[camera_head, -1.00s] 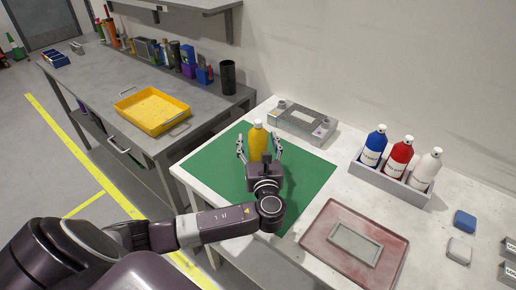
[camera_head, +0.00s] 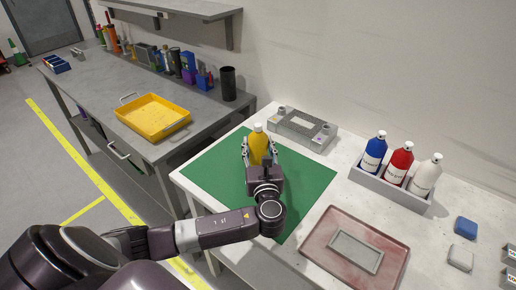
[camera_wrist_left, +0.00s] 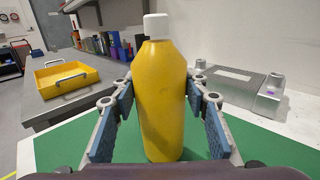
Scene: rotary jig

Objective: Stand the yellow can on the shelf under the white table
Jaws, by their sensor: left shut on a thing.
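The yellow can (camera_head: 259,143), bottle-shaped with a white cap, stands upright on the green mat (camera_head: 212,168) on the white table (camera_head: 343,187). My left gripper (camera_head: 260,154) is shut on it, one finger at each side. In the left wrist view the can (camera_wrist_left: 162,95) stands between the blue finger pads, its cap near the top of the picture. The shelf under the table is hidden from view. My right gripper is not in view.
A grey jig (camera_head: 302,127) stands behind the mat. A grey caddy (camera_head: 390,188) holds blue, red and white bottles. A reddish tray (camera_head: 318,242) lies at front right. A grey bench (camera_head: 95,84) with a yellow tray (camera_head: 152,117) stands at left.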

